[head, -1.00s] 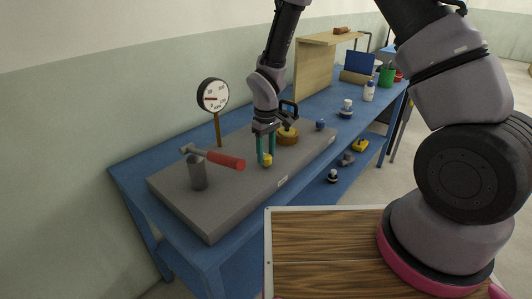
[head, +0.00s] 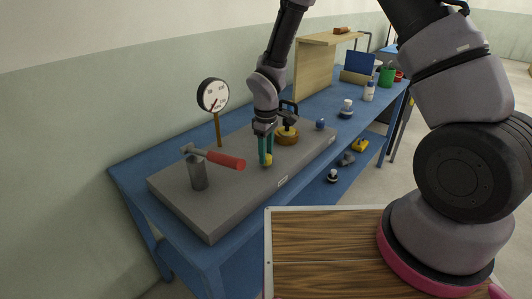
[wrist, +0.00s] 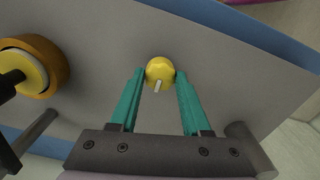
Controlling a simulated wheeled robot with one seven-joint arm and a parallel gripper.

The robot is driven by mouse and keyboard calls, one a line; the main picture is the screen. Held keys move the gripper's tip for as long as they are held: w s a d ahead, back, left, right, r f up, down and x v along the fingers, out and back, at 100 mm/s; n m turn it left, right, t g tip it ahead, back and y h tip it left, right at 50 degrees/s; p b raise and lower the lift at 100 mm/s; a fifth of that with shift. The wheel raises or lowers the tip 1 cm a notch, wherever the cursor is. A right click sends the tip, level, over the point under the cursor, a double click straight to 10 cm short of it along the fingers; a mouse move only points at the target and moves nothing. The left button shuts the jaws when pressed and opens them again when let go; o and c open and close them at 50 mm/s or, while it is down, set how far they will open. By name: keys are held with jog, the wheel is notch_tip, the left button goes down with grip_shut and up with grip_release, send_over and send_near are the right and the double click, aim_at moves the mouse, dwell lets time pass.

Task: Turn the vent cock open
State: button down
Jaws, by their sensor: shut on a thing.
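A small round yellow knob (wrist: 160,70) with a white mark sits on the grey block (head: 225,195); it looks like the vent cock. The white mark points toward the bottom of the wrist view, slightly left. My gripper (wrist: 160,76) has its two green fingers shut on the knob, one tip on each side. In the head view, my gripper (head: 266,160) reaches down from above, and the knob (head: 267,160) shows at its fingertips. A round dial gauge (head: 213,95) stands on a brown stem behind the block, its dark needle slanting.
A red-handled lever (head: 226,160) tops a grey post (head: 197,172) left of my gripper. A brass fitting (head: 288,136) with a black handle stands close on the right. A blue ball (head: 320,124) lies beyond. The block's front left is clear.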

jog(key=shift+c, duration=1.9)
grip_release()
notch_tip(320, 180, up, 11)
jog(key=shift+f, duration=0.1)
